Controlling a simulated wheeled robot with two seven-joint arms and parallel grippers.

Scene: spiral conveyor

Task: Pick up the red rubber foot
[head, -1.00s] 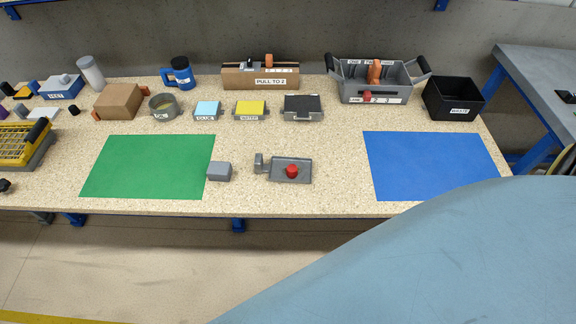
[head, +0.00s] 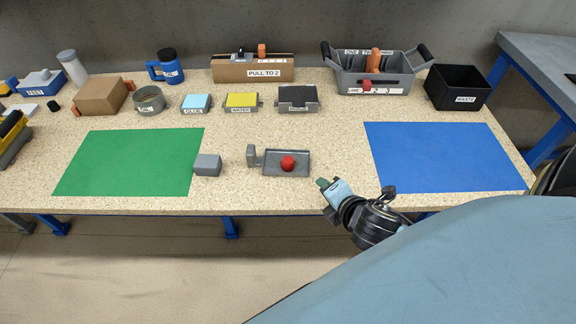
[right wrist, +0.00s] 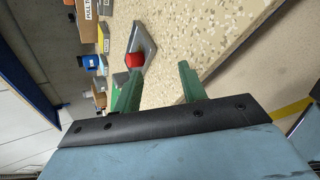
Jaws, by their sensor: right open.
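The red rubber foot (head: 288,163) is a small red round piece resting on a grey metal tray-like bracket (head: 300,157) near the table's front middle. It also shows in the right wrist view (right wrist: 135,60), ahead of the fingers and nearer the left one. My right gripper (head: 322,183) is at the table's front edge, to the right of the foot and apart from it. In the right wrist view its two green fingers (right wrist: 158,80) are spread with nothing between them. My left gripper is not in view.
A grey block (head: 207,165) lies left of the bracket, by the green mat (head: 130,160). A blue mat (head: 440,157) lies to the right. Labelled pads, a grey caddy (head: 345,80), a cardboard box (head: 250,72) and a black waste bin (head: 457,88) stand behind.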

